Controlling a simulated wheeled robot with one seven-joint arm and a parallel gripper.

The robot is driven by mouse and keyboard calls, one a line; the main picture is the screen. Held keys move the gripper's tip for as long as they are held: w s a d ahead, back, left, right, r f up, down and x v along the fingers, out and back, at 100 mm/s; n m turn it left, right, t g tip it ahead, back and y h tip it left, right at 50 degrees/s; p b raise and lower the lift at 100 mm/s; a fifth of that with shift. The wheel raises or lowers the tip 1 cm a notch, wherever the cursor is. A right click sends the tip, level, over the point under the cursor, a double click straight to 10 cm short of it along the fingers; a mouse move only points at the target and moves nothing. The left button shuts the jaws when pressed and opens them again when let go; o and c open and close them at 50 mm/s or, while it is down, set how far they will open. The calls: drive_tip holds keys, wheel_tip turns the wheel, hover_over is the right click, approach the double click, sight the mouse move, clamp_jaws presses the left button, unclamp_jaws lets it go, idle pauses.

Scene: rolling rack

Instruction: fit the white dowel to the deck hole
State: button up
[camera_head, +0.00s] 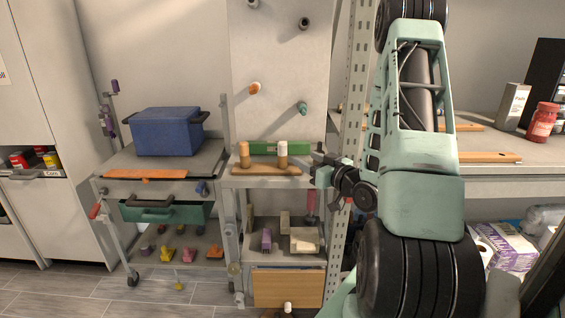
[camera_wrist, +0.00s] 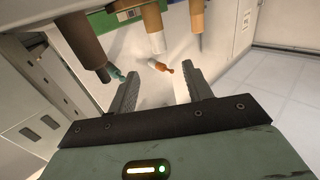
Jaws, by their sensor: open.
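A dowel with a white upper end and brown lower part (camera_head: 282,155) stands upright on a wooden board (camera_head: 266,169) on the middle shelf unit. I take it to be the white dowel; it also shows in the wrist view (camera_wrist: 156,36), where the scene appears upside down. My gripper (camera_head: 316,173) is right of the board at about its height. In the wrist view my gripper (camera_wrist: 163,84) has its fingers apart with nothing between them, and the dowel lies beyond them. I cannot make out a deck hole in either view.
An orange-brown dowel (camera_head: 243,153) stands left of the white one. A dark brown dowel (camera_wrist: 80,42) is close by in the wrist view. A green box (camera_head: 280,147) lies behind. A perforated post (camera_head: 352,100) stands beside my arm. A cart at left carries a blue bin (camera_head: 168,133).

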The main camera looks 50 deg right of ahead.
sight(285, 146)
drive_tip(key=w, duration=0.4)
drive_tip(key=w+d, duration=0.1)
drive_tip(key=w, duration=0.1)
drive_tip(key=shift+w+r, duration=0.1)
drive_tip(key=shift+w+d+p, duration=0.15)
drive_tip(key=shift+w+p, duration=0.2)
drive_tip(key=shift+w, duration=0.2)
drive_tip(key=w+p, duration=0.1)
drive_tip(key=w, duration=0.1)
drive_tip(key=w+d+p, duration=0.1)
drive_tip(key=w, duration=0.1)
drive_tip(key=shift+r, duration=0.1)
drive_tip(key=shift+w+d, duration=0.15)
drive_tip(key=shift+w, duration=0.4)
drive_tip(key=c, duration=1.1)
